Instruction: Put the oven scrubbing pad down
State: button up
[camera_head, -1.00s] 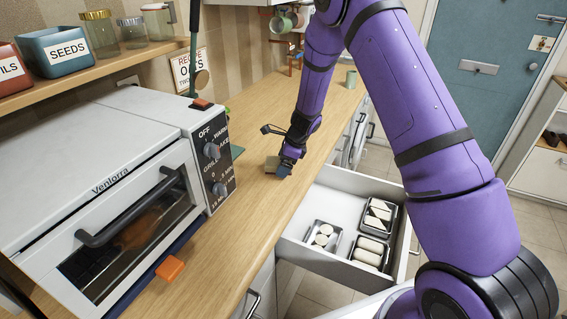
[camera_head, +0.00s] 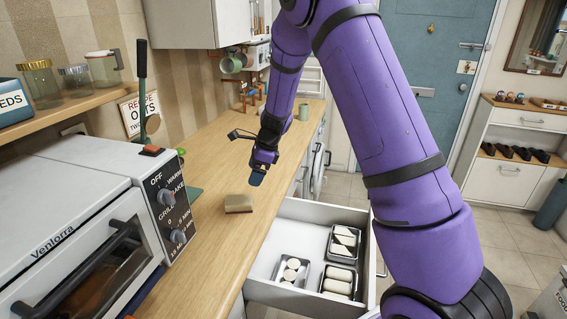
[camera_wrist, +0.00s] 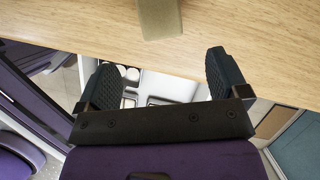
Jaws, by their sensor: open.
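The scrubbing pad (camera_head: 238,203), a small tan and brownish block, lies on the wooden counter between the toaster oven and the open drawer. It also shows at the top of the wrist view (camera_wrist: 160,18). My gripper (camera_head: 258,178) is above the counter's front edge, up and to the right of the pad in the head view, apart from it. In the wrist view my gripper (camera_wrist: 165,82) has its two dark fingers wide apart with nothing between them.
The toaster oven (camera_head: 80,215) stands on the counter (camera_head: 215,240) at left. An open white drawer (camera_head: 262,262) below the counter holds small trays of pale items. The counter beyond the pad is largely clear. A shelf with jars is at upper left.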

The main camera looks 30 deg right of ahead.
jog(key=s+a+r+n+t, duration=0.1)
jog(key=s+r+n, duration=0.6)
jog(key=r, duration=0.4)
jog(key=s+r+n, duration=0.4)
jog(key=s+r, duration=0.6)
jog(key=s+d+r+n+t+h, duration=0.1)
jog(key=s+n, duration=0.4)
jog(key=s, duration=0.6)
jog(key=s+d+r+n+t+h, duration=0.1)
jog(key=s+r+n+h, duration=0.2)
jog(key=s, duration=0.7)
jog(key=shift+s+d+r+n+t, duration=0.15)
jog(key=shift+s+r+n+t, duration=0.2)
jog(key=shift+r+n, duration=1.05)
jog(key=shift+f+n, duration=0.3)
jog(key=shift+f, duration=0.05)
